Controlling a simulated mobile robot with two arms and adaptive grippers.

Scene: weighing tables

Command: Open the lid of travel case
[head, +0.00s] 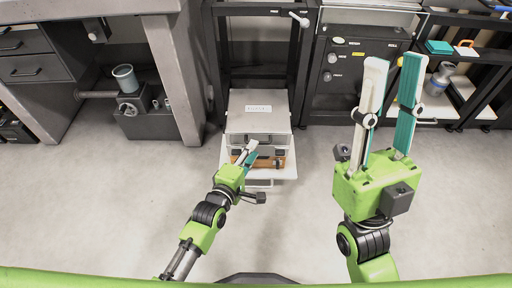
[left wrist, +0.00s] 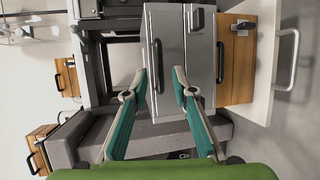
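The silver travel case (head: 258,103) stands low in the middle of the head view, a pale label on its top; its lid looks closed. In the left wrist view the case (left wrist: 172,30) appears turned sideways, with a dark handle (left wrist: 158,66) and a dark fitting near the seam. My left gripper (head: 252,153) is in front of the case. In the left wrist view its fingers (left wrist: 159,71) are apart, one on each side of the handle in the picture; I cannot tell whether they touch anything. My right gripper (head: 393,62) is open and empty, raised well to the right.
A wood-coloured box (left wrist: 237,75) lies below the case, above a pale panel (left wrist: 264,60) with a bar handle. A grey table (head: 173,75) stands left, a dark cabinet (head: 345,75) right. The floor (head: 100,210) in front is clear.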

